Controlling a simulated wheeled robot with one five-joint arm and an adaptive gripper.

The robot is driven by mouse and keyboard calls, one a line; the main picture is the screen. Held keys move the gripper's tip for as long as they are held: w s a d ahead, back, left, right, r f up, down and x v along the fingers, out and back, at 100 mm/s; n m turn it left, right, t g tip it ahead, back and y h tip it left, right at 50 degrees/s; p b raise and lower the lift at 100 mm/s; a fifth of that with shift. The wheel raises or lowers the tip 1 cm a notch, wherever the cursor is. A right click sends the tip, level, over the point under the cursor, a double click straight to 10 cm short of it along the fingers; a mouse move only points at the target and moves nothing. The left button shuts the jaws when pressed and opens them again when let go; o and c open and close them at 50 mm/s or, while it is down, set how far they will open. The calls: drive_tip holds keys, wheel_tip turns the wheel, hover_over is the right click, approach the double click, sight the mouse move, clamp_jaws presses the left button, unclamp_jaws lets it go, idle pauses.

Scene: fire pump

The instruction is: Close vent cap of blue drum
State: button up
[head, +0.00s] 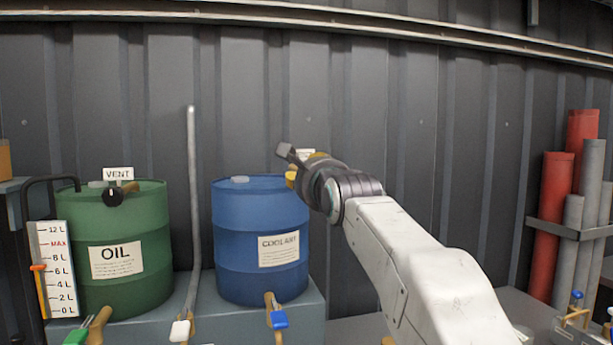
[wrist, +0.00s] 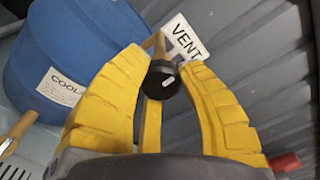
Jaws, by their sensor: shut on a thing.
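The blue drum (head: 235,235) with a COOLANT label stands right of centre-left in the head view, and its side also shows in the wrist view (wrist: 75,45). Its vent cap (wrist: 161,86) is a black knob with a white mark, under a white VENT sign (wrist: 186,40). My gripper (wrist: 162,62) has its yellow fingers on either side of the knob and is shut on it. In the head view my gripper (head: 291,177) is at the drum's upper right edge and hides the cap.
A green OIL drum (head: 150,225) with its own black vent knob (head: 112,196) stands left, beside a level gauge (head: 58,270). A grey pipe (head: 192,190) rises between the drums. Red and grey cylinders (head: 565,200) stand far right. A corrugated wall is close behind.

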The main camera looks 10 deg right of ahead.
drive_tip(key=shift+r+m, duration=0.15)
drive_tip(key=shift+m, duration=0.15)
idle(0.4)
drive_tip(key=o, duration=1.2)
drive_tip(key=s, duration=1.2)
